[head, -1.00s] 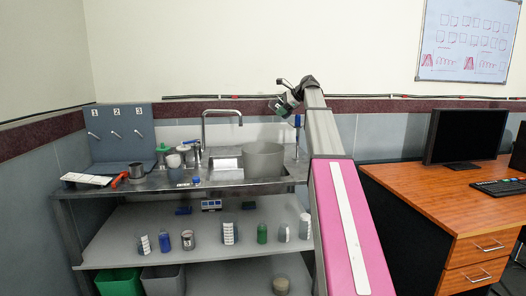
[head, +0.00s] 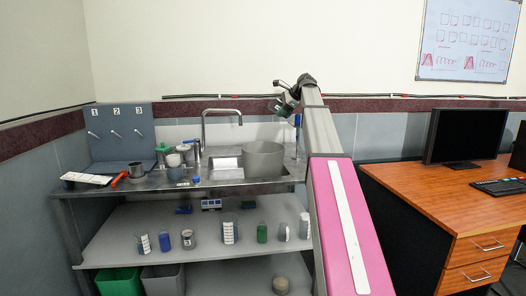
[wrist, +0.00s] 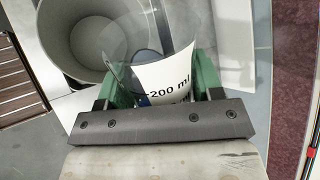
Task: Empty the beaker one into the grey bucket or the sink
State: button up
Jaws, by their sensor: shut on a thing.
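My gripper (wrist: 157,82) is shut on a clear beaker (wrist: 168,72) with a white label reading 200 ml, between its green fingers in the wrist view. In the head view my gripper (head: 283,104) is high above the right part of the bench; the beaker is hard to make out there. The grey bucket (head: 264,162) stands at the sink, open at the top, below and left of my gripper. Its open mouth also shows in the wrist view (wrist: 57,47), beside the beaker at upper left. I cannot tell what the beaker contains.
Several bottles and beakers stand on the lower shelf (head: 200,252). A green bin (head: 120,282) and grey bin (head: 162,280) are underneath. A wooden desk (head: 440,185) is right.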

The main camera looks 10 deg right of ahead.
jog(key=shift+a+f+n+h+p, duration=0.15)
jog(key=shift+f+n+h+p, duration=0.35)
jog(key=shift+h, duration=0.5)
dwell(0.7)
notch_tip(320, 180, down, 10)
jog(key=a+h, duration=0.1)
jog(key=shift+s+a+n+t+h, duration=0.25)
jog(key=shift+a+n+t+h, duration=0.05)
jog(key=shift+a, duration=0.05)
dwell(1.0)
jog(key=shift+a+f+n+t+h+p, duration=0.15)
jog(key=shift+f+h+p, duration=0.1)
jog(key=shift+f+h, duration=0.15)
jog(key=shift+a+f+n+t+h+p, duration=0.1)
jog(key=shift+f+n+t+h+p, duration=0.15)
jog(key=shift+f, duration=0.25)
dwell(0.5)
jog(key=shift+s+a+r+h, duration=0.1)
jog(key=shift+r+h, duration=0.1)
jog(key=shift+h, duration=0.15)
dwell(0.3)
